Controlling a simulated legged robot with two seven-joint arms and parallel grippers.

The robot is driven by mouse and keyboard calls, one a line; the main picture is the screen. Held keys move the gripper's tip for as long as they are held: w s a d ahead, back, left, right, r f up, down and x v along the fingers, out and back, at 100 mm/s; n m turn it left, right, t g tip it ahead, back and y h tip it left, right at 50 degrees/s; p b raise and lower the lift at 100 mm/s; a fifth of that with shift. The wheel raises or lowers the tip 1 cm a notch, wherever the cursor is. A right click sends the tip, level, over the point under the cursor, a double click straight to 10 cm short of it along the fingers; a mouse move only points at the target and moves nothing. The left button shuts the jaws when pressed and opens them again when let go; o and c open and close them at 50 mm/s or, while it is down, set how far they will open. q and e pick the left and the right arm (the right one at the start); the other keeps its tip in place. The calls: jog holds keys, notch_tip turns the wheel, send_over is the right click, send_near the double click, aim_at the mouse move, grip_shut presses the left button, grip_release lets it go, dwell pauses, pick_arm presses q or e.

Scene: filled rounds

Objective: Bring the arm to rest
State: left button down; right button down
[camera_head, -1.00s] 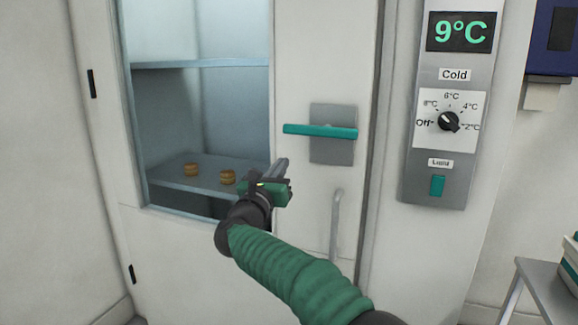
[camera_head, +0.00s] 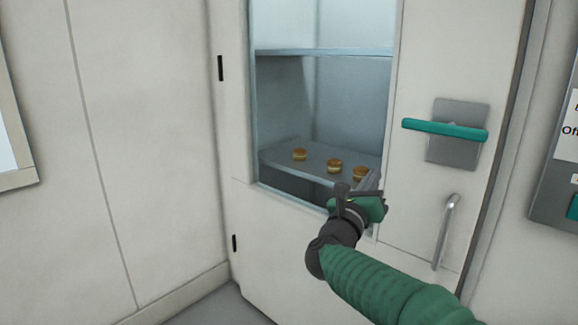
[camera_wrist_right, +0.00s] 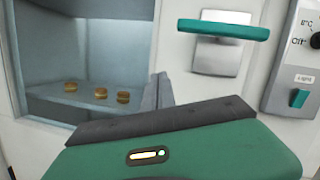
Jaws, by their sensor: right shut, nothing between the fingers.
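My right arm comes in from the lower right of the head view in a green ribbed sleeve. Its gripper (camera_head: 368,182) is shut and empty, in front of the lower part of the cold-room door's window. In the right wrist view the gripper's fingers (camera_wrist_right: 158,92) are together, pointing towards the door, with nothing between them. My left gripper is not in view.
The white door (camera_head: 300,235) is closed, with a teal lever handle (camera_head: 445,129) and a grey pull bar (camera_head: 445,232). Behind its window, several round brown items (camera_head: 334,166) sit on a shelf (camera_head: 285,168). A control panel (camera_wrist_right: 300,60) is at right.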

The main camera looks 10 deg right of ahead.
jog(key=a+f+n+t+y, duration=0.1)
jog(key=a+f+n+y, duration=0.9)
jog(key=n, duration=0.6)
jog(key=s+f+n+g+y, duration=0.2)
jog(key=s+f+n, duration=0.1)
jog(key=f+n, duration=0.3)
jog(key=s+f+n+g+y, duration=0.1)
jog(key=s+f+n+g, duration=0.15)
jog(key=f+n, duration=0.45)
jog(key=s+d+f+n+g, duration=0.1)
jog(key=s+f+n+g, duration=0.4)
jog(key=s+f, duration=0.65)
jog(key=s+d+f+n+g, duration=0.1)
jog(key=s+f+n+g, duration=0.65)
jog(key=s, duration=0.75)
notch_tip(320, 180, up, 26)
jog(key=s+m+t+p, duration=0.1)
jog(key=t+p, duration=0.1)
jog(key=p, duration=2.6)
jog(key=shift+d+r+t, duration=0.2)
jog(key=shift+t, duration=0.1)
jog(key=shift+m, duration=0.25)
